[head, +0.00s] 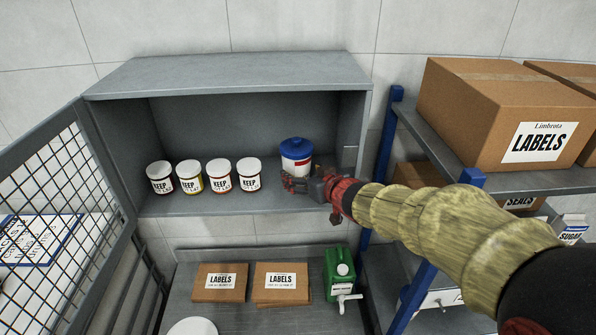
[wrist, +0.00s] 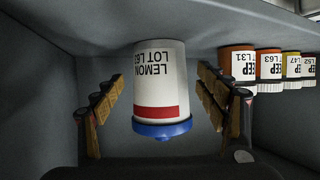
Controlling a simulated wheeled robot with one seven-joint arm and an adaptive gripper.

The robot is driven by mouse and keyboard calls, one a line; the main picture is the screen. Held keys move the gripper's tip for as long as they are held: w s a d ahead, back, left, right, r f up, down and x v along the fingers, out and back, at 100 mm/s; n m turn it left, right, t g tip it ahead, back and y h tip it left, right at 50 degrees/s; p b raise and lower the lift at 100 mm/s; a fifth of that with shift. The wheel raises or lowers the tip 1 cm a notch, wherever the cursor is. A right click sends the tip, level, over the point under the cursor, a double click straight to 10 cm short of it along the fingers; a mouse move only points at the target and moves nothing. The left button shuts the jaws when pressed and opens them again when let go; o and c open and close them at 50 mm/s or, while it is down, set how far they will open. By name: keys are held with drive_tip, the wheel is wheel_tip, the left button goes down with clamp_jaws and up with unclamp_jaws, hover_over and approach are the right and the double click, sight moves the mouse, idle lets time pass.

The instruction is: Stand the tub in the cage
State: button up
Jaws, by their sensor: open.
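The tub (head: 296,158) is white with a blue lid and a red band. It stands upright on the floor of the grey cage (head: 225,77), near its right wall. In the wrist view the tub (wrist: 160,85) appears upside down, and its label reads "LEMON". My gripper (head: 292,185) is at the front of the tub, low down. In the wrist view the open fingers (wrist: 160,105) lie on both sides of the tub, with a visible gap on each side. The cage's mesh door (head: 62,190) stands open at the left.
Several smaller "KEEP" jars (head: 204,176) stand in a row left of the tub. Below are two flat "LABELS" boxes (head: 250,283) and a green canister (head: 340,272) with a tap. A blue-posted rack (head: 388,170) with cartons (head: 500,115) stands close on the right.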

drive_tip(key=v, duration=0.7)
drive_tip(key=shift+p, duration=0.4)
drive_tip(key=shift+s, duration=0.1)
